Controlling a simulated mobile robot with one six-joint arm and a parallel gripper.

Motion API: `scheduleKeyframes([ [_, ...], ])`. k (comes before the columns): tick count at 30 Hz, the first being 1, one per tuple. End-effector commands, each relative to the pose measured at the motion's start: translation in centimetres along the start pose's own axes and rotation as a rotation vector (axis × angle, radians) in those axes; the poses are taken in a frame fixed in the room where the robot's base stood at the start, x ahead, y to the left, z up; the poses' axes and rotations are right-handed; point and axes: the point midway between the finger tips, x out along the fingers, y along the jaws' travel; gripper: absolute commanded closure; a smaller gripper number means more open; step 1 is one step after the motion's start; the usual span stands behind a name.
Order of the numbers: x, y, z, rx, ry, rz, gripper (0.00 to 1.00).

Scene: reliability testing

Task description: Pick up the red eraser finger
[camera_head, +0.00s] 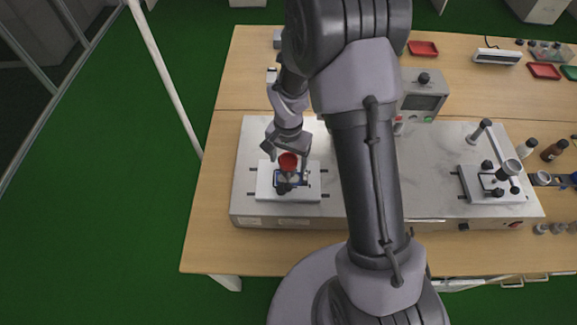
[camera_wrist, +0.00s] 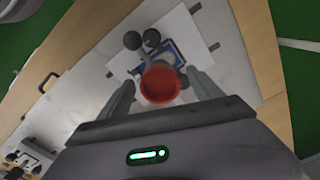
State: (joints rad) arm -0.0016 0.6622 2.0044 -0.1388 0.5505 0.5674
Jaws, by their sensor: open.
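The red eraser finger (camera_head: 288,160) shows as a short red cylinder above a small fixture at the left of the grey machine. In the wrist view its round red end (camera_wrist: 160,83) faces the camera, between the fingertips. My gripper (camera_head: 288,152) is open, with one finger on each side of the red piece. In the wrist view a gap shows between the red piece and each finger of my gripper (camera_wrist: 162,88). The lower part of the red piece is hidden in both views. Whether it touches the fixture below cannot be told.
The fixture sits on a white plate (camera_head: 262,190) with dark knobs and a blue frame. The grey machine (camera_head: 420,190) bears a second fixture (camera_head: 492,183) at right. A box with a screen (camera_head: 423,98) stands behind. Bottles (camera_head: 553,150) and red trays (camera_head: 423,48) lie beyond.

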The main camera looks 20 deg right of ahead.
Motion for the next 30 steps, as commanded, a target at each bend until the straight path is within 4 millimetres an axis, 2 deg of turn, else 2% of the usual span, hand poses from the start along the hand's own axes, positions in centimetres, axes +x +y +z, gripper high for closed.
scheduleKeyframes([
  [2, -0.1, 0.0, 0.0, 0.0, 0.0, 0.0, 0.27],
  [12, -0.1, 0.0, 0.0, -0.001, 0.0, 0.0, 0.94],
  [17, -0.1, 0.0, 0.0, -0.001, 0.0, 0.0, 0.94],
  [20, -0.9, -0.1, -0.1, -0.001, 0.002, -0.002, 0.94],
  [27, -7.2, -0.1, -0.1, -0.001, 0.004, -0.002, 0.94],
  [30, -9.1, -0.1, -0.1, -0.001, 0.003, -0.002, 0.94],
])
